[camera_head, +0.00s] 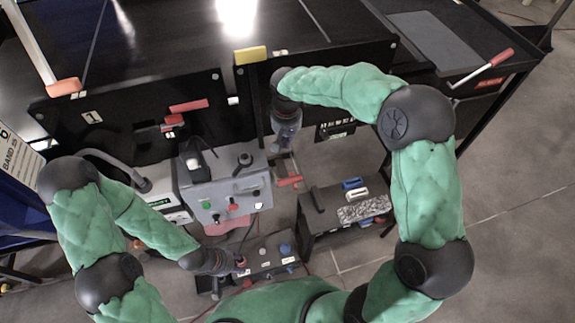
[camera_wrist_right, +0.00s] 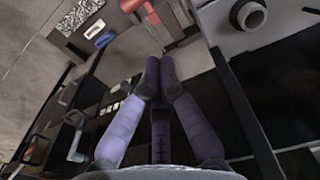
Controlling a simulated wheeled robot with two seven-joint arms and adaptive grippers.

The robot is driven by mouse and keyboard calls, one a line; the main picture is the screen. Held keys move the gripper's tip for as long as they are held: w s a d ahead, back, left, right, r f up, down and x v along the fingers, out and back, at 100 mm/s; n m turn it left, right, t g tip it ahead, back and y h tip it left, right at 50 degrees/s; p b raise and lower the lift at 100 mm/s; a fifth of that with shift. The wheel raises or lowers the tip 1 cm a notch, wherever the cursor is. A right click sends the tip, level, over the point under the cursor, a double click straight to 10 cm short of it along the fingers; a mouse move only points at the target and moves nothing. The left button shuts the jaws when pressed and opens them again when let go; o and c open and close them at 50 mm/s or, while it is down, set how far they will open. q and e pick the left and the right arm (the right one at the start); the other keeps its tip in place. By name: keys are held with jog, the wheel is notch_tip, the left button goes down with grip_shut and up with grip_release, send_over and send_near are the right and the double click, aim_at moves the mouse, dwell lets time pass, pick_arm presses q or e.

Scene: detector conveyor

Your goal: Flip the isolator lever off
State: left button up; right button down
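Several red-handled parts show in the head view, and I cannot tell from labels which is the isolator lever. A red handle (camera_head: 290,181) sticks out just below my right gripper (camera_head: 284,146). Another lever (camera_head: 498,58) with a white rod is at the far right, and a red handle (camera_head: 188,105) is on the dark panel at left. In the right wrist view, my right gripper (camera_wrist_right: 159,76) has its fingertips together with nothing visible between them; a red handle (camera_wrist_right: 134,5) lies ahead, apart from them. My left gripper (camera_head: 241,262) is low, by a small dark box; its fingers are unclear.
A grey control box (camera_head: 225,190) with knobs and buttons stands left of my right gripper. The small dark box (camera_head: 275,255) with coloured knobs is below it. A dark case (camera_head: 345,207) with blue and white parts stands to the right. Floor is open further right.

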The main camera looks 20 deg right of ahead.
jog(key=shift+f, duration=0.1)
notch_tip(320, 180, down, 13)
jog(key=s, duration=0.1)
jog(key=shift+s, duration=0.4)
jog(key=shift+f, duration=0.15)
dwell(0.3)
